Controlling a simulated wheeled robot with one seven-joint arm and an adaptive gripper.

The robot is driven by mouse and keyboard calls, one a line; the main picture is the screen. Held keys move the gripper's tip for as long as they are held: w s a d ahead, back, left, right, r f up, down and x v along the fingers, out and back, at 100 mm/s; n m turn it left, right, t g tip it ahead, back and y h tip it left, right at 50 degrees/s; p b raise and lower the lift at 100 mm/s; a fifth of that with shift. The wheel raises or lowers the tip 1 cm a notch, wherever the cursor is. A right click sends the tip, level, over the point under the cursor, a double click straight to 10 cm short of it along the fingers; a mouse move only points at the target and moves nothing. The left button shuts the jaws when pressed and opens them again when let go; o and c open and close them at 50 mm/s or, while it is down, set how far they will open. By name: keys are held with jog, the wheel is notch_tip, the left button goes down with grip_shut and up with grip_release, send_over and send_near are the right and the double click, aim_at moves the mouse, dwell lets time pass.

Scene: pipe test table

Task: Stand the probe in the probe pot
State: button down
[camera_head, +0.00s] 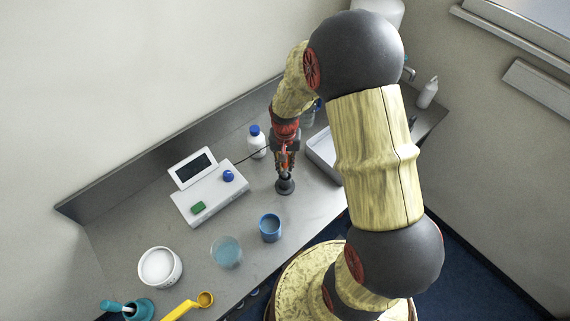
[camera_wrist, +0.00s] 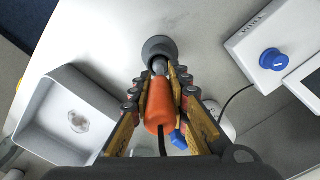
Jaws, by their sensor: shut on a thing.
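The probe has an orange handle (camera_wrist: 160,104) and a grey metal tip (camera_wrist: 160,67). My gripper (camera_wrist: 164,82) is shut around the probe, with its fingers on both sides of the handle and tip. The probe pot is a small dark grey round pot (camera_wrist: 158,46) with a wider base; in the head view the pot (camera_head: 285,186) stands on the bench directly below my gripper (camera_head: 285,165). The tip is at the pot's mouth; I cannot tell how deep it reaches. A black cable leaves the handle.
A white meter (camera_head: 210,194) with a blue knob stands left of the pot. A blue-capped bottle (camera_head: 257,142) is behind, and a pale tray (camera_head: 324,154) lies to the right. A blue cup (camera_head: 270,228), glass dish (camera_head: 226,252) and white tub (camera_head: 160,267) are in front.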

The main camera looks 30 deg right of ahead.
jog(key=shift+f, duration=0.4)
jog(key=c, duration=1.6)
grip_release()
jog(key=shift+r, duration=0.1)
notch_tip(320, 180, up, 12)
